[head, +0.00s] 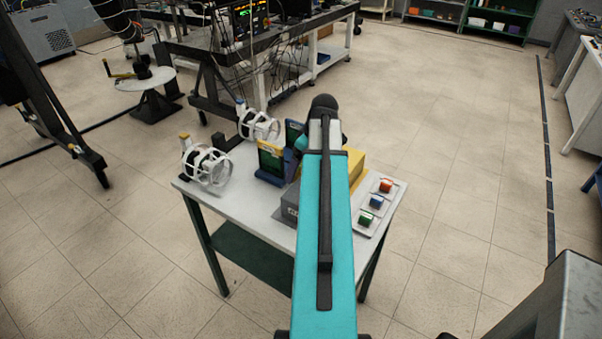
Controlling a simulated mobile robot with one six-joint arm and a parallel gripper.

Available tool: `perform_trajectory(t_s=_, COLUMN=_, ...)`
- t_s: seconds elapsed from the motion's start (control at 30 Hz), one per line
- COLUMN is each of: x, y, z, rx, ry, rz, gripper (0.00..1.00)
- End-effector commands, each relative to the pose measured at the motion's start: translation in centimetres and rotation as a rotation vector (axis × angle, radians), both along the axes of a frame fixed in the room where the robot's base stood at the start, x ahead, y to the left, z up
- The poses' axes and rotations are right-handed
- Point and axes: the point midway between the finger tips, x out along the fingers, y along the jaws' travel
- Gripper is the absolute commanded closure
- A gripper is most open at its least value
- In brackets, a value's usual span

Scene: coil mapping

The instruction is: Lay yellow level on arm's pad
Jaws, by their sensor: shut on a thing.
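My teal arm reaches from the bottom of the head view over a small white table (235,197). My gripper is hidden behind my own arm, so what it holds does not show. I cannot make out a yellow level for certain. A round white plate (146,79) on a black stand (157,105) is at the upper left. A dark piece with a yellow bar (124,76) is at this plate; I cannot tell whether the bar is the level. The arm's pad cannot be told apart from here.
The table holds two white coil cages (206,165), a blue-based display (271,162), a grey box (290,207), a yellow box (356,164) and a white tray (394,189) with coloured blocks. An instrument bench (290,38) stands behind.

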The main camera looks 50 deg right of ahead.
Motion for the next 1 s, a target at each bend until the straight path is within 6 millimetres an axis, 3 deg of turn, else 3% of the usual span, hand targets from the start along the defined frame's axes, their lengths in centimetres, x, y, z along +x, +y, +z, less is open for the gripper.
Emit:
perform_trajectory(t_s=0.27, x=0.0, y=0.1, z=-0.2, rx=0.001, ry=0.0, rz=0.0, gripper=0.35)
perform_trajectory(t_s=0.7, x=0.1, y=0.1, z=-3.4, rx=0.001, ry=0.0, rz=0.001, gripper=0.35)
perform_trajectory(t_s=1.0, x=0.1, y=0.1, z=-3.7, rx=-0.001, ry=0.0, rz=0.002, gripper=0.35)
